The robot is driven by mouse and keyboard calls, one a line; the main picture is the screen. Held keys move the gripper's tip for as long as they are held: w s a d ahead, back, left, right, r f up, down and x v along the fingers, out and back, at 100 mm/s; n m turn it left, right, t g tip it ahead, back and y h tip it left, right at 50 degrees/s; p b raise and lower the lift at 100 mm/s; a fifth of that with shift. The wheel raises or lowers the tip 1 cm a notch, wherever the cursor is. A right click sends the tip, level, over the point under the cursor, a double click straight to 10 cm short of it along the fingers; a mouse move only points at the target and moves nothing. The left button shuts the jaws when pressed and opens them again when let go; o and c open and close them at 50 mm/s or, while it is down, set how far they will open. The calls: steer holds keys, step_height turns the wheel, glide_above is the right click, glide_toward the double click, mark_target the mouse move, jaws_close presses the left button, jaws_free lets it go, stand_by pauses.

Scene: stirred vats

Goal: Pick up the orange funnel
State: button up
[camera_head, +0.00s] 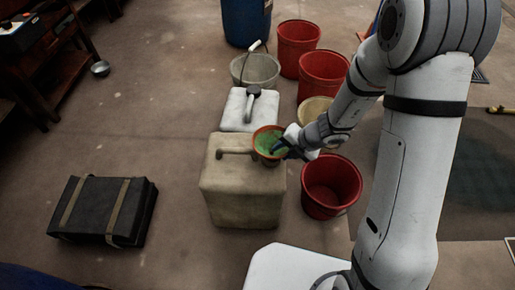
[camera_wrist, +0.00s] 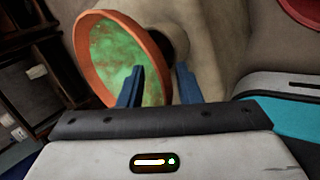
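The orange funnel (camera_head: 268,130), with a green-stained inside, sits at the top of the beige canister (camera_head: 240,195), near its back right corner. In the wrist view the funnel (camera_wrist: 91,100) fills the upper left, its wide mouth facing the camera. My gripper (camera_head: 281,148) is at the funnel's right side. In the wrist view my gripper (camera_wrist: 160,66) has its two blue fingers apart. The left finger overlaps the funnel's inside and the right finger is outside its right rim. I cannot tell whether either finger touches it. The funnel's lower end is hidden.
A white canister (camera_head: 236,110) stands behind the beige one. Red buckets (camera_head: 331,190) stand to the right and at the back, with a grey bucket (camera_head: 255,72) and blue drum (camera_head: 246,20). A black case (camera_head: 90,210) lies left. Floor between is clear.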

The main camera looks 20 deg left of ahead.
steer(key=shift+x, duration=0.85)
steer(key=shift+r, duration=0.1)
jaws_close()
